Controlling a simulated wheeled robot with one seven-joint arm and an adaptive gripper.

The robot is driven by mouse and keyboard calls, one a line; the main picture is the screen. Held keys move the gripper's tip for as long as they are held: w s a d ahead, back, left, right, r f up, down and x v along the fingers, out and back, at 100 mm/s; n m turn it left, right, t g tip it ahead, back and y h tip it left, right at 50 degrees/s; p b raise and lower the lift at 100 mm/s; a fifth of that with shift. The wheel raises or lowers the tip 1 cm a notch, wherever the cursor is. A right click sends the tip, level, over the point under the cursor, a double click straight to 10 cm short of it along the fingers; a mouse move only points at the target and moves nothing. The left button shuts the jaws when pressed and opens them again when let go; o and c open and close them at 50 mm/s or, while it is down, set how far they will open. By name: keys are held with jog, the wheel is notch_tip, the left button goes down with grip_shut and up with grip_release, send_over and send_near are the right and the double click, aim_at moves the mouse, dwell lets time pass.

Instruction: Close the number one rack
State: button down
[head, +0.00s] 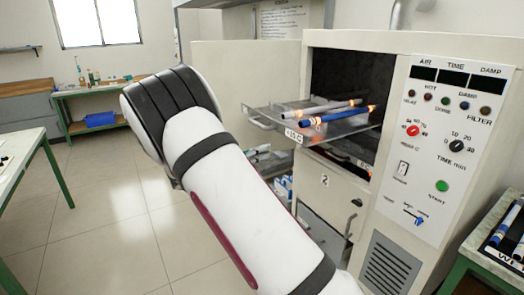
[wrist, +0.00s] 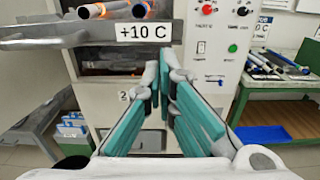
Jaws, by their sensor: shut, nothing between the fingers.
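In the head view a metal rack (head: 270,117) sticks out of the open upper chamber of the cream oven (head: 455,200). A white rod (head: 318,109) and a blue rod (head: 338,116) with glowing orange ends lie on it. In the wrist view the rack (wrist: 45,42) is at the upper left, with a "+10 C" label on its front. I cannot read a number one on it. In the head view my arm hides the gripper.
A second rack lies lower inside the chamber, mostly hidden. A door marked 2 (head: 326,187) is below. The control panel (head: 436,150) is right of the opening. A green-framed table (wrist: 290,100) with rods stands at the right.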

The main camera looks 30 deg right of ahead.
aim_at(299, 141)
jog(key=d+p, duration=0.1)
jog(key=d, duration=1)
jog(key=shift+w+d, duration=0.15)
